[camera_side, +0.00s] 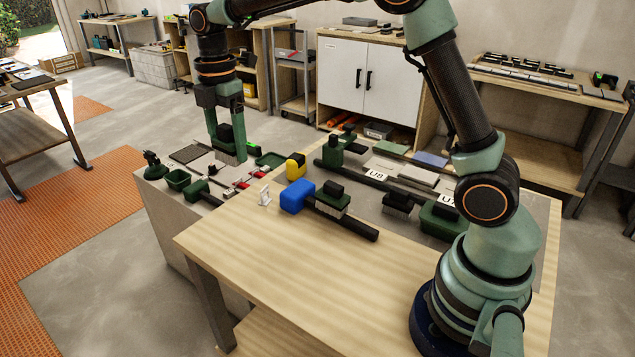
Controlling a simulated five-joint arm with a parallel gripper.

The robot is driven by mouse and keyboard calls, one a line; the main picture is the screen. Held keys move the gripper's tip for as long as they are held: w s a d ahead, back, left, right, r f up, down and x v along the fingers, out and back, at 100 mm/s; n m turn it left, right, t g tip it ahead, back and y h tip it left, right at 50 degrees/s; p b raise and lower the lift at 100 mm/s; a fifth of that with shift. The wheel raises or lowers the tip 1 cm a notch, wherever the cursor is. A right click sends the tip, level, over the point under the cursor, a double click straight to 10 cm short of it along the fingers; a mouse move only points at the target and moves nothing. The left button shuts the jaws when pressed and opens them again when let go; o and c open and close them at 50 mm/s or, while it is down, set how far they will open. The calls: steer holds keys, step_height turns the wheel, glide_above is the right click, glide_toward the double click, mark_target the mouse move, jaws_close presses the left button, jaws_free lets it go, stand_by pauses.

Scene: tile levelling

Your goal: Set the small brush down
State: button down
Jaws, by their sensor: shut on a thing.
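The small brush (228,155) has a black grip and pale grey bristles pointing down. My gripper (225,138) is shut on its black grip, with one finger on each side. The brush is upright over the pale bench top at the left, close to its surface. I cannot tell whether the bristles touch the top. The ends of the fingers and part of the grip overlap in this view.
A yellow block (295,167), a blue block (297,196) and another brush (333,203) stand to the right. The wooden table's front (310,265) is clear.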

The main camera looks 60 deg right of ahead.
mark_target(241, 233)
steer(key=shift+w+d+f, duration=0.25)
steer(key=shift+w+d, duration=0.1)
steer(key=shift+w, duration=0.4)
step_height(241, 233, down, 20)
steer(key=shift+w+r, duration=0.1)
jaws_free()
steer(key=shift+f, duration=0.25)
steer(key=shift+r, duration=0.1)
